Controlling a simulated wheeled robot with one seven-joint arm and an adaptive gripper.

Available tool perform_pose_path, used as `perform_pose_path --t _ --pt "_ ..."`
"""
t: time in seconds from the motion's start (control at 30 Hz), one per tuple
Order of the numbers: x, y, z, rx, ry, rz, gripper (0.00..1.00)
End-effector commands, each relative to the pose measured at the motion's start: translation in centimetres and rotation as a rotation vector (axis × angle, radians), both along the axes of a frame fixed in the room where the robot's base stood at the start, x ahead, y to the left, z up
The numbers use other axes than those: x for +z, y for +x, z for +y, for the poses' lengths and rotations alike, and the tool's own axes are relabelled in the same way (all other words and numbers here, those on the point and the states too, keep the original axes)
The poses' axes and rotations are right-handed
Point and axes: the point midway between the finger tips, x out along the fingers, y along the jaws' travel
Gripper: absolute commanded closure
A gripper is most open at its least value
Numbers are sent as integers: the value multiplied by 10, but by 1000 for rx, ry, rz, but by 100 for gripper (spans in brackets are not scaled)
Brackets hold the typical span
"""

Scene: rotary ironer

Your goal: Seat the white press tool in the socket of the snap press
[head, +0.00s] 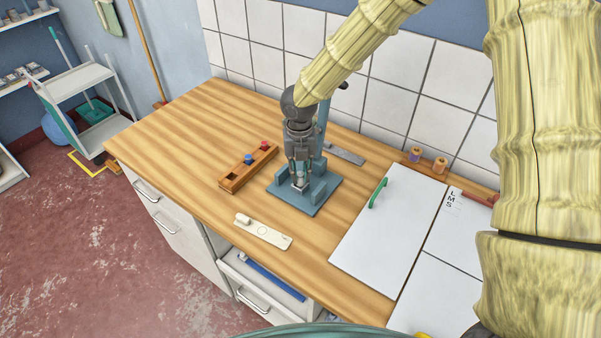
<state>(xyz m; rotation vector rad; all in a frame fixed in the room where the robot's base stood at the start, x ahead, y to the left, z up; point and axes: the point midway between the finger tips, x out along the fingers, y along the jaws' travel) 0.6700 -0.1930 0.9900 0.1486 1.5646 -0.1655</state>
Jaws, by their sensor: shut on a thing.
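The snap press (315,199) is blue-grey, with a flat base plate, low side blocks and an upright column behind my gripper. My gripper (299,178) points down over the middle of the press. It is shut on the white press tool (299,183), of which only a small pale part shows between the fingertips. The tool is low, between the side blocks of the press. The socket is hidden by the gripper and tool, so I cannot tell whether the tool is in it or just above it.
A wooden rack (236,184) left of the press holds a blue tool (249,159) and a red tool (265,146), with one dark empty hole. A cream strip (263,231) lies in front.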

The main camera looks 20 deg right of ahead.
Motion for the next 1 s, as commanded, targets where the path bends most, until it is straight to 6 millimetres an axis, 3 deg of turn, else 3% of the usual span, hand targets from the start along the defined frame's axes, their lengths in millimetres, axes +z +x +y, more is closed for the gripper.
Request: perform_pose_path --t 0.2,0.57,0.6,0.7,1.0 --pt "-18 0 0 0 -1 0 100" --pt "-22 0 0 1 0 0 100" --pt "-22 0 0 0 0 -1 80" --pt "-22 0 0 0 0 -1 62" --pt "-21 0 0 0 0 0 60"
